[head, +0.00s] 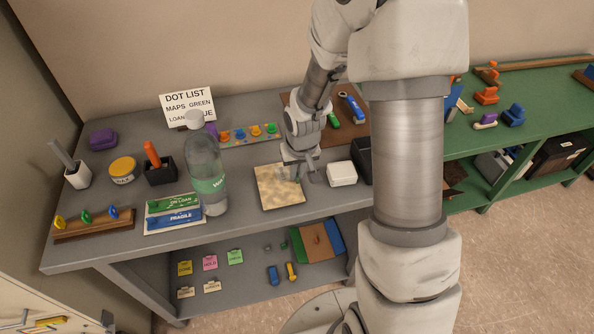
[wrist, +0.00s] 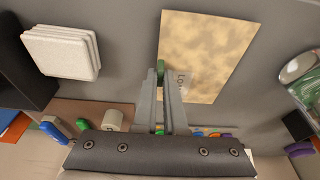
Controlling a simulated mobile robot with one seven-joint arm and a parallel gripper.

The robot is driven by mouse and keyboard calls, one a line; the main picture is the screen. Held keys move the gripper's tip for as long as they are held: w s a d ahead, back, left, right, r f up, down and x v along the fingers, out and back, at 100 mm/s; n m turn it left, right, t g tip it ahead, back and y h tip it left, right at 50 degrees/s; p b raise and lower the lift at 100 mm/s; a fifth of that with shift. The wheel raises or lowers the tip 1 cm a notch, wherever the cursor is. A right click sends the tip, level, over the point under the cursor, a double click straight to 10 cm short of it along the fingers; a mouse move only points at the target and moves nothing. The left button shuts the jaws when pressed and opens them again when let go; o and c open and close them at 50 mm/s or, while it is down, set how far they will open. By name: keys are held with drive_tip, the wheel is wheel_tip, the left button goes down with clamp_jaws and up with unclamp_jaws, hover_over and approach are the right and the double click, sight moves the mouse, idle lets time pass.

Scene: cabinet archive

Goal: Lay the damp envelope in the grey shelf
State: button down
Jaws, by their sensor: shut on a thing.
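The damp envelope (head: 279,196) is a tan, blotchy flat piece near the front edge of the grey table, beside my gripper. In the wrist view the envelope (wrist: 212,50) lies flat beyond the fingers, with partly hidden lettering. In the head view my gripper (head: 307,176) is at the envelope's right side. I cannot tell whether the envelope touches the table. The grey shelf (head: 232,272) is the lower level under the tabletop.
A clear bottle (head: 206,172) stands left of the envelope. A white box (head: 341,174) is close on its right. The lower shelf holds several small cards (head: 210,263), and a coloured folder (head: 318,241) at the right.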

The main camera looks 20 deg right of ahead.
drive_tip(key=shift+f, duration=0.35)
drive_tip(key=c, duration=0.9)
unclamp_jaws()
drive_tip(key=shift+c, duration=0.4)
drive_tip(key=shift+p+v, duration=2.2)
drive_tip(key=shift+v, duration=1.35)
drive_tip(key=p+v, duration=0.1)
drive_tip(key=v, duration=1.6)
drive_tip(key=shift+r+p, duration=0.15)
drive_tip(key=shift+p, duration=0.2)
